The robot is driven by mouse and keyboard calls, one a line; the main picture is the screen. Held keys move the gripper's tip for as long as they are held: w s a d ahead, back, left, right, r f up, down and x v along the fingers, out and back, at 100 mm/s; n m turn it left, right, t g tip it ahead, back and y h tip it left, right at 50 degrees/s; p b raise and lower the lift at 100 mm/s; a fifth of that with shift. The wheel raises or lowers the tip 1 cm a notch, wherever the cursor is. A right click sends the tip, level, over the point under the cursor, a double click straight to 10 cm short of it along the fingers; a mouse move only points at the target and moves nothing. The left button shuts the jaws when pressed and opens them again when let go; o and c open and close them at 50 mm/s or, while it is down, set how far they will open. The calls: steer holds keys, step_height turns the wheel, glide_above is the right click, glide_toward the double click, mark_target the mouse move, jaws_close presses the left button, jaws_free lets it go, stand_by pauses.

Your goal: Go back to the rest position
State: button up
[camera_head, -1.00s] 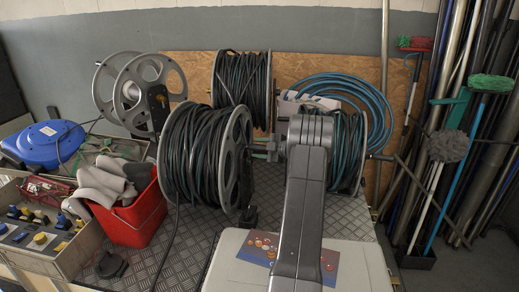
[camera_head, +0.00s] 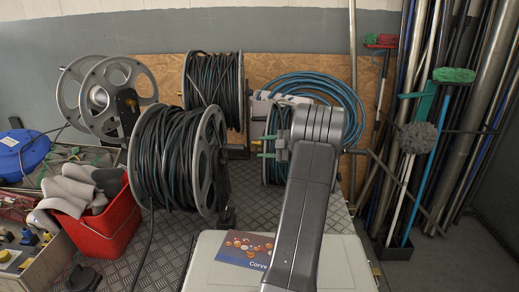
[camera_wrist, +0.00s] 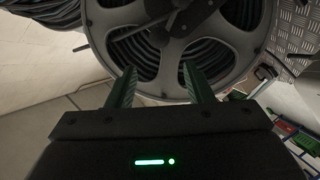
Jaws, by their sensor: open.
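My gripper (camera_wrist: 158,88) is open and empty in the wrist view, its two green fingers apart. A grey hose reel (camera_wrist: 230,58) with dark hose lies just beyond the fingertips there; I cannot tell whether they touch it. In the head view my arm rises in front of the reels, and part of my gripper (camera_head: 270,148) shows left of the arm's top. A large reel of dark hose (camera_head: 165,160) stands to its left. A reel with blue-green hose (camera_head: 330,90) stands behind it, partly hidden by my arm.
A red bucket (camera_head: 105,225) with grey cloths stands at the left, beside a blue drum (camera_head: 22,153). An empty reel (camera_head: 105,95) and a full reel (camera_head: 213,85) stand at the back. Poles and brushes (camera_head: 425,130) lean at the right wall. The floor at far right is clear.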

mark_target(233, 147)
steer(key=p+x, duration=0.2)
steer(key=x, duration=1.2)
steer(key=shift+p, duration=0.4)
steer(key=shift+s+r, duration=0.1)
steer(key=shift+r, duration=0.05)
